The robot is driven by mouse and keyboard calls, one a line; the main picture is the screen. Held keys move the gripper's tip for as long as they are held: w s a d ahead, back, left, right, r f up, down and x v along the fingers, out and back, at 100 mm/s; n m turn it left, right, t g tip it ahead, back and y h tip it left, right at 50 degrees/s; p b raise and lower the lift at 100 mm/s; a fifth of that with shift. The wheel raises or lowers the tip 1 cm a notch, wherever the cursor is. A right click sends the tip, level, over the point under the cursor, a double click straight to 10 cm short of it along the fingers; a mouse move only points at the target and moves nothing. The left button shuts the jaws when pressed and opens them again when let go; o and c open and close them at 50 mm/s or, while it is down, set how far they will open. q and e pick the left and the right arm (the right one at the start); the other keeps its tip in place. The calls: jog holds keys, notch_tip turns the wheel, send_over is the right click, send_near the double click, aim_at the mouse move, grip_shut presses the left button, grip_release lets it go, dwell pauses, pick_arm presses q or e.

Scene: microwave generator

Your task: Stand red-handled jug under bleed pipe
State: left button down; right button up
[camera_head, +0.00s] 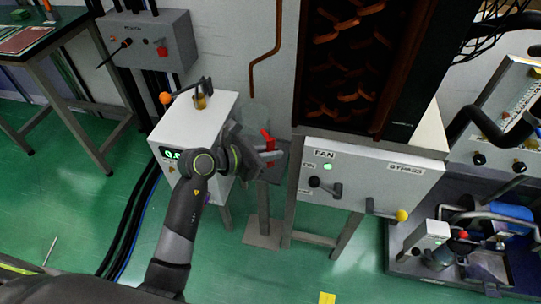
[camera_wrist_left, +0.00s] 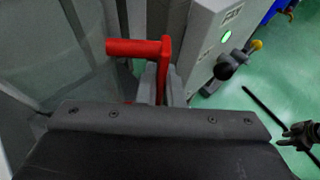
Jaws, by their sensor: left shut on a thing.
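The jug (camera_head: 256,116) is clear, with a red handle (camera_head: 267,140). In the head view its body shows faintly against the wall, just below the lower end of the copper bleed pipe (camera_head: 265,60). My left gripper (camera_head: 268,156) is shut on the red handle. In the left wrist view the red handle (camera_wrist_left: 140,47) stands ahead of the gripper, with the clear jug body (camera_wrist_left: 65,60) to its left. A small grey stand (camera_head: 263,205) is beneath; my gripper hides the jug's base, so I cannot tell whether it touches the stand.
A white cabinet (camera_head: 215,112) with a green display is close on the left. The FAN/BYPASS panel (camera_head: 365,178), with protruding levers, is close on the right. A tall dark duct (camera_head: 355,70) is behind it. Green floor (camera_head: 260,275) lies open in front.

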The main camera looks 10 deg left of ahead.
pick_arm(q)
jog(key=shift+f, duration=0.55)
pick_arm(e)
jog(key=shift+a+r, duration=0.1)
jog(key=shift+r, duration=0.2)
jog(key=shift+w, duration=0.1)
pick_arm(q)
jog(key=shift+f, duration=0.15)
jog(key=c, duration=1.6)
grip_release()
jog(key=shift+o, duration=0.2)
pick_arm(e)
jog(key=shift+w+r, duration=0.1)
jog(key=shift+r, duration=0.05)
pick_arm(q)
jog(key=shift+r, duration=0.2)
